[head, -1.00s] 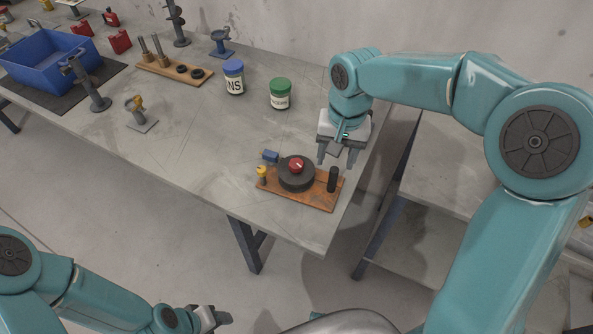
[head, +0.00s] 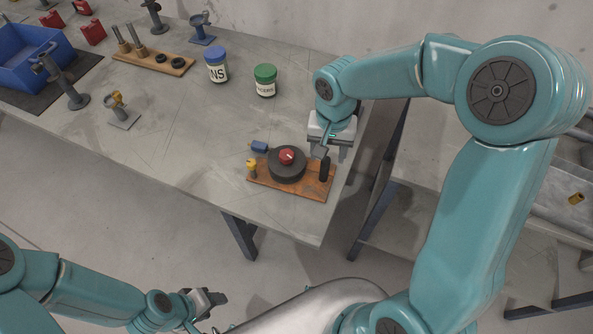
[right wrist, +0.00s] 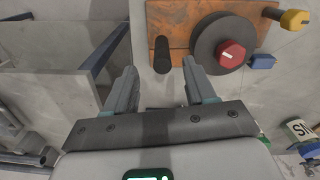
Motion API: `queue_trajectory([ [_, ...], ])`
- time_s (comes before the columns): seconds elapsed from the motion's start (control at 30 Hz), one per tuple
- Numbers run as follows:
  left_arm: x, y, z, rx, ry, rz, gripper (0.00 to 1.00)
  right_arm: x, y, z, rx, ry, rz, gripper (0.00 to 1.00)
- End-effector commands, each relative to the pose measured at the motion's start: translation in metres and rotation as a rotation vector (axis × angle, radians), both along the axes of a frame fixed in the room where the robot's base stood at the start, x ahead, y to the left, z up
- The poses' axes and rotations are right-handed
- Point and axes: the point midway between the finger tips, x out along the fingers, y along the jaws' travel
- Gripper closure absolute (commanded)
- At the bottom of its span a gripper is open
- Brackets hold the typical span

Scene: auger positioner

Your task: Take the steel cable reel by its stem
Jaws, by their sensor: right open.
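I cannot pick out a steel cable reel with certainty. The nearest round thing is a dark disc (head: 286,168) with a red knob (head: 286,156), on a wooden board (head: 306,184) at the table's front right corner. A black upright post (head: 324,170) stands at the board's right end. My right gripper (head: 330,154) is open and empty, close above and behind this post. In the right wrist view the post (right wrist: 162,56) shows between and beyond the two spread fingers (right wrist: 159,68). My left gripper (head: 210,302) is low in the head view, away from the table; its jaw state is unclear.
A yellow knob (head: 252,166) and a blue block (head: 259,147) are by the board's left end. Two jars, blue-lidded (head: 217,66) and green-lidded (head: 265,82), stand behind. Grey stands (head: 72,95) and a blue bin (head: 30,62) are far left. The table's middle is clear.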

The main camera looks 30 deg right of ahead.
Motion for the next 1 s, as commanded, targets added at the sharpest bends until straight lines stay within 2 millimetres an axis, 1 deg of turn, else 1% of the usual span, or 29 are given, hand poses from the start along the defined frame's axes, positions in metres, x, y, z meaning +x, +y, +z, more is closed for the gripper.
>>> queue_trajectory([
  [0.07,0.0,0.0,0.004,0.0,0.0,0.0,0.48,0.0,0.0,-0.007,0.0,0.005,0.0,0.45],
  [0.2,0.0,0.0,0.013,0.0,0.0,0.0,0.48,0.002,0.001,-0.03,0.001,0.008,0.001,0.45],
  [0.3,0.0,0.0,0.013,0.0,-0.001,0.0,0.48,0.003,0.0,-0.045,0.0,0.005,0.001,0.45],
  [0.4,0.0,0.0,0.013,0.0,0.0,0.0,0.48,0.004,0.0,-0.051,0.0,0.002,0.001,0.45],
  [0.6,0.0,0.0,0.013,0.0,0.0,0.0,0.48,0.004,0.0,-0.052,0.0,0.001,0.001,0.45],
  [0.63,0.0,0.0,0.013,0.0,0.0,0.0,0.48,0.004,0.0,-0.052,0.0,0.001,0.001,0.52],
  [0.67,0.0,0.0,0.013,0.0,0.0,0.0,0.48,0.004,0.0,-0.052,0.0,0.001,0.001,0.61],
  [0.7,0.0,0.0,0.013,0.0,0.0,0.0,0.48,0.004,0.0,-0.052,0.0,0.001,0.001,0.74],
  [0.77,0.0,0.0,0.013,0.0,0.0,0.0,0.48,0.004,0.0,-0.052,0.0,0.001,0.001,0.94],
  [0.8,0.0,0.0,0.013,0.0,0.0,0.0,0.48,0.004,0.0,-0.052,0.0,0.001,0.001,1.0],
  [1.0,0.0,0.0,0.013,0.0,0.0,0.0,0.48,0.005,0.0,-0.052,0.0,0.0,0.001,1.0],
])
